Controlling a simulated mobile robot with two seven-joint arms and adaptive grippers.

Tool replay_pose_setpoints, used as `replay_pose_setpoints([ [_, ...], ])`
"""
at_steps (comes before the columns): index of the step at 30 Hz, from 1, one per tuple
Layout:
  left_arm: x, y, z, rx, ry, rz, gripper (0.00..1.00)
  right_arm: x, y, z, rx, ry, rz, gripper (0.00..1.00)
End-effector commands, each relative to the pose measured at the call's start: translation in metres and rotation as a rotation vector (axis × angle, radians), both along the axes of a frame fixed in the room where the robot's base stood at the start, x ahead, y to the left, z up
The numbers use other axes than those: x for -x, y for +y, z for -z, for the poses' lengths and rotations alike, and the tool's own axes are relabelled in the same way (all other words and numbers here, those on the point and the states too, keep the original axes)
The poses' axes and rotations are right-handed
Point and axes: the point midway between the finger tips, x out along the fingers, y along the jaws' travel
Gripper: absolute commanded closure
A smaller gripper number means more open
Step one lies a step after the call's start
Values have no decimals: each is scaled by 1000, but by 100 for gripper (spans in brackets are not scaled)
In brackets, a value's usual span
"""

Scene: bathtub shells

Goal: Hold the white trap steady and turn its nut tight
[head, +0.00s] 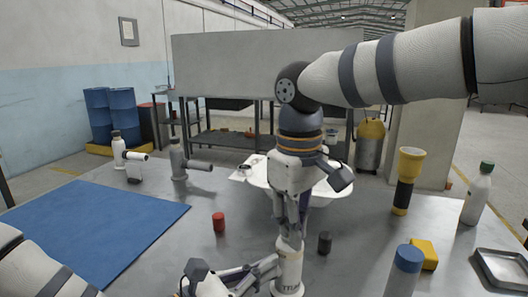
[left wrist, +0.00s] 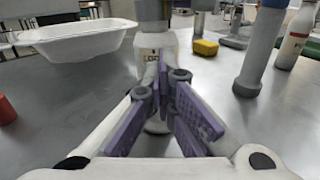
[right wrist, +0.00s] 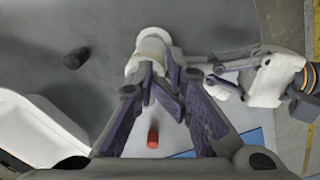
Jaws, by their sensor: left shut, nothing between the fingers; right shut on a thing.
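The white trap (head: 288,272) stands upright at the front middle of the metal table; it carries dark lettering. Its top collar, which looks like the nut (head: 289,245), is under my right gripper (head: 291,232). My right gripper points down from above and is shut on it; its fingers partly hide it. My left gripper (head: 274,265) reaches in low from the left and is shut and empty, its tips beside the trap. In the left wrist view the tips (left wrist: 163,62) are close in front of the trap (left wrist: 150,45). The right wrist view shows the trap (right wrist: 150,48) beyond the right fingers.
A white bathtub shell (head: 322,188) sits behind the trap. A red cylinder (head: 218,222) and a dark cylinder (head: 325,242) stand nearby. A blue mat (head: 95,230) lies at left.

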Motion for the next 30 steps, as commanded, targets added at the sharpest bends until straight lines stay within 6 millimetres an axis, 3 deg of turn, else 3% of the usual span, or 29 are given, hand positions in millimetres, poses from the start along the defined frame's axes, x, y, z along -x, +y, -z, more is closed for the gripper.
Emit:
replay_pose_setpoints([
  [30, 0, 0, 2, 0, 4, 0, 100, -10, -13, 4, 4, 7, 0, 100],
])
